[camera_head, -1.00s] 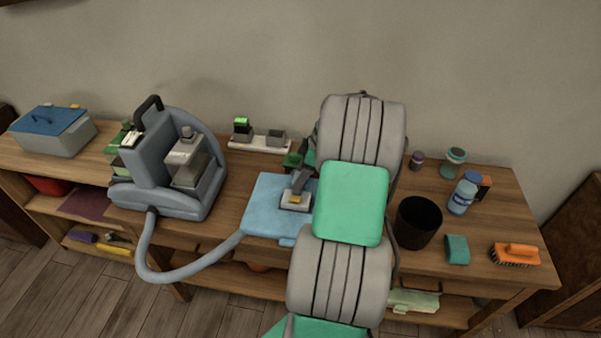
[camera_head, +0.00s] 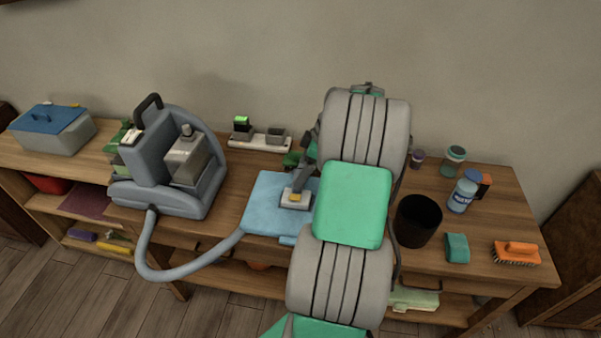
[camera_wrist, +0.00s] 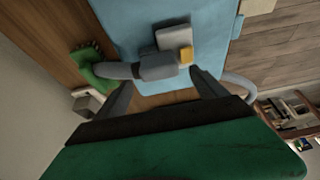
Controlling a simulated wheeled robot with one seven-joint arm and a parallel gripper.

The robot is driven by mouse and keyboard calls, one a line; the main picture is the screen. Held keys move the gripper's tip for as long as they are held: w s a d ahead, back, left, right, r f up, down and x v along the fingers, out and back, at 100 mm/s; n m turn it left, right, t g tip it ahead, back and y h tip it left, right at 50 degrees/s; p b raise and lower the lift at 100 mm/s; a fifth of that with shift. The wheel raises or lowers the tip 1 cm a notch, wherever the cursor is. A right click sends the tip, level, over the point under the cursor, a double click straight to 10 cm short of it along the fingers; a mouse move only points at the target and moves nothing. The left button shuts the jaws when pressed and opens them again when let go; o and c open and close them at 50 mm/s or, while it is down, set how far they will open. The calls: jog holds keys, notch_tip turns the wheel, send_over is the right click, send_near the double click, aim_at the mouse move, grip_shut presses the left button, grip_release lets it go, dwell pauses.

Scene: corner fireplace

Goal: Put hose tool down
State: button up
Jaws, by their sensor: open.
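The grey hose tool (camera_head: 296,198) lies on the light blue cloth (camera_head: 262,222) on the table, left of my arm. In the wrist view, the tool's dark handle (camera_wrist: 155,67) lies across the cloth (camera_wrist: 125,28), with its pale head and a yellow button on top. My gripper (camera_wrist: 162,80) is open, with one finger at each side of the picture's middle, close to the handle. I cannot tell whether either finger touches it. In the head view, my arm hides most of the gripper. The ribbed hose (camera_head: 190,271) runs from the grey cleaning machine (camera_head: 145,178) toward the cloth.
A black cup (camera_head: 417,222), a blue bottle (camera_head: 463,193), a teal sponge (camera_head: 457,248) and an orange brush (camera_head: 516,253) stand right of my arm. A white tray (camera_head: 259,141) sits at the back. A green object (camera_wrist: 98,70) lies beside the cloth.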

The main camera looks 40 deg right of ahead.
jog(key=v, duration=1)
jog(key=w+a+r+m+h, duration=0.1)
jog(key=w+a+m, duration=0.1)
jog(key=a, duration=1)
jog(key=w+a+r+m, duration=0.1)
jog(key=a+r+m, duration=0.1)
jog(key=a, duration=1)
jog(key=s+a+f+m+h, duration=0.1)
jog(key=s+a+f+m, duration=0.2)
jog(key=s+a, duration=0.7)
jog(key=shift+f+h+p, duration=0.35)
jog(key=shift+f+h, duration=0.05)
jog(key=shift+f, duration=0.05)
jog(key=shift+a, duration=0.15)
grip_shut()
